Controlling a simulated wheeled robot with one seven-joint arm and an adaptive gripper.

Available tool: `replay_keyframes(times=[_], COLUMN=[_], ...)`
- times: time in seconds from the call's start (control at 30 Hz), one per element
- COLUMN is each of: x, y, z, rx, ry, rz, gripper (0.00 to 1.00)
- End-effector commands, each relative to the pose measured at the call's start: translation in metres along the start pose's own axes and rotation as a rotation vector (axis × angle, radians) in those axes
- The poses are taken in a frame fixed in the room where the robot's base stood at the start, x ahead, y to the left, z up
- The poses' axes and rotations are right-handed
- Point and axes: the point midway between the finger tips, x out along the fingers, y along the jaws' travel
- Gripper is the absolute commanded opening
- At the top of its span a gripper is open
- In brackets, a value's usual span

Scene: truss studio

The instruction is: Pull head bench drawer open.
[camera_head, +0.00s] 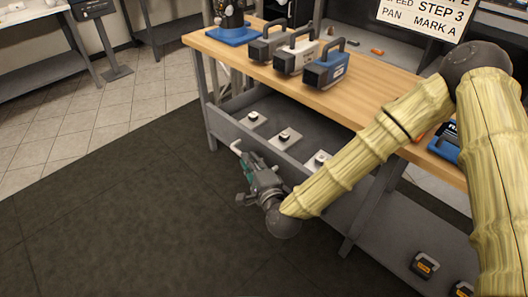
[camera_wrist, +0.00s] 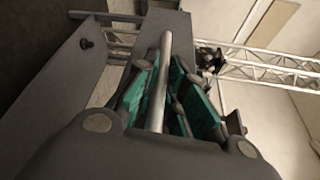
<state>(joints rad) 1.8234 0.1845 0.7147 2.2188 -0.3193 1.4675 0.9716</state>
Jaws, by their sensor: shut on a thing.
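The bench drawer (camera_head: 224,127) is grey and sits under the wooden bench top. Its inside shows from above, with several small white plates carrying dark-topped fittings. A pale bar handle (camera_head: 236,147) shows at its front; its near part is hidden by my gripper. My gripper (camera_head: 247,164) is in front of the drawer, with its teal-padded fingers around the handle. In the wrist view, the handle (camera_wrist: 160,85) runs lengthwise between the fingers (camera_wrist: 163,90), which are shut on it. The grey drawer front (camera_wrist: 172,27) is just beyond.
The wooden bench top (camera_head: 375,97) holds grey, white and blue handled devices (camera_head: 326,70) and a blue-based device (camera_head: 233,25). A bench leg (camera_head: 361,215) and a lower shelf (camera_head: 410,235) are at right. Dark floor (camera_head: 120,220) at left is clear.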

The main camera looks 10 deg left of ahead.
Motion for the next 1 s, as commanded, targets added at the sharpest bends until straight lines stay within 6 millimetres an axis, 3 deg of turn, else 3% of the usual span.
replay_keyframes(times=[0.23,0.67,0.7,0.73,1.0], x=[-0.008,-0.01,-0.01,-0.01,-0.009], y=[0.006,0.006,0.006,0.006,0.006], z=[0.02,0.024,0.024,0.024,0.024], rx=[0.0,-0.001,-0.001,-0.001,-0.001], ry=[-0.001,-0.001,-0.001,-0.001,-0.002], rz=[0.003,0.002,0.002,0.002,0.001], gripper=[0.0,0.0,0.14,0.19,0.21])
